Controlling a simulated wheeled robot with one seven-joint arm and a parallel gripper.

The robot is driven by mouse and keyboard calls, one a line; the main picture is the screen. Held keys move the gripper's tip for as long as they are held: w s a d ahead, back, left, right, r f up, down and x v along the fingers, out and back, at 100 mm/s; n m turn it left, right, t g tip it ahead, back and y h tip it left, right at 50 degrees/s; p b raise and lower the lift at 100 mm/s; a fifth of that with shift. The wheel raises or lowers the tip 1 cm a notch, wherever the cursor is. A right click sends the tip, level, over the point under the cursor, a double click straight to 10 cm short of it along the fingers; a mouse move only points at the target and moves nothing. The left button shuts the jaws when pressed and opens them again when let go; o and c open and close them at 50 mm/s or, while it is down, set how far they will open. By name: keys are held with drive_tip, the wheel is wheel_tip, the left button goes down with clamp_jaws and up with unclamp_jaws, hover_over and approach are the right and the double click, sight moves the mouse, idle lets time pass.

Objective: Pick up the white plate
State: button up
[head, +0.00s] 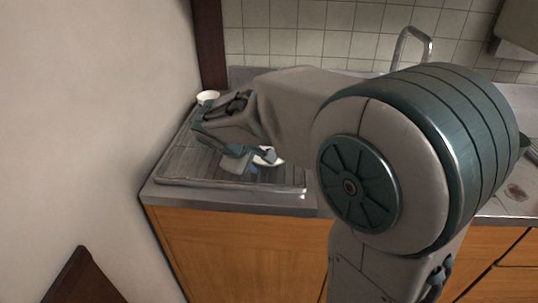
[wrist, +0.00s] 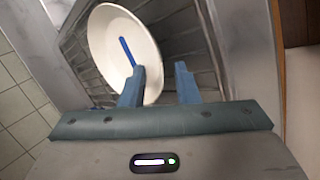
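The white plate (wrist: 105,45) shows in the wrist view with a narrow blue strip (wrist: 127,51) across its face; I cannot tell whether the strip is a marking or a separate thing. My gripper (wrist: 160,70) is open, with a clear gap between its fingers. The left finger overlaps the plate near its right rim, and the right finger is beyond the rim. Contact cannot be told. In the head view, a white part of the plate (head: 268,157) shows beside my gripper (head: 254,160), which hides much of it, over the ribbed drainboard (head: 185,163).
A white cup or bowl (head: 207,97) stands at the drainboard's back left. A wall is close on the left, and a tiled wall (head: 300,42) is behind. A faucet (head: 412,45) rises at the back right. Wooden cabinets (head: 240,250) are below the counter.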

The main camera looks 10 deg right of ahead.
clamp_jaws()
drive_tip(key=shift+r, duration=0.15)
